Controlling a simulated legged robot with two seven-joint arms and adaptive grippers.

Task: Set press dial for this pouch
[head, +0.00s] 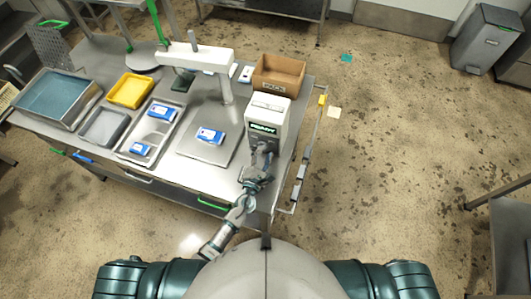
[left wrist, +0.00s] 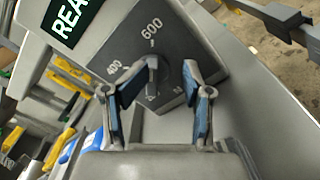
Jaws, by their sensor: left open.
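The press control box (head: 267,122) is pale, stands at the table's right end and has a lit READY display. Its dial (left wrist: 152,76) is a grey knob on a dark face in the left wrist view, with 400 and 600 readable and lower marks partly hidden. The knob's upper end points roughly toward 600. My left gripper (left wrist: 160,82) is open, with its fingers on either side of the knob; contact is unclear. In the head view this gripper (head: 262,160) is at the box's front. A blue-and-white pouch (head: 210,136) lies on the press plate (head: 190,150). My right gripper is not in view.
A white press arm (head: 200,58) stands behind the plate. A cardboard box (head: 279,73) is behind the control box. Left are a tray with more pouches (head: 129,153), a yellow tray (head: 130,90) and a water-filled basin (head: 55,95). A rail runs along the table's right edge.

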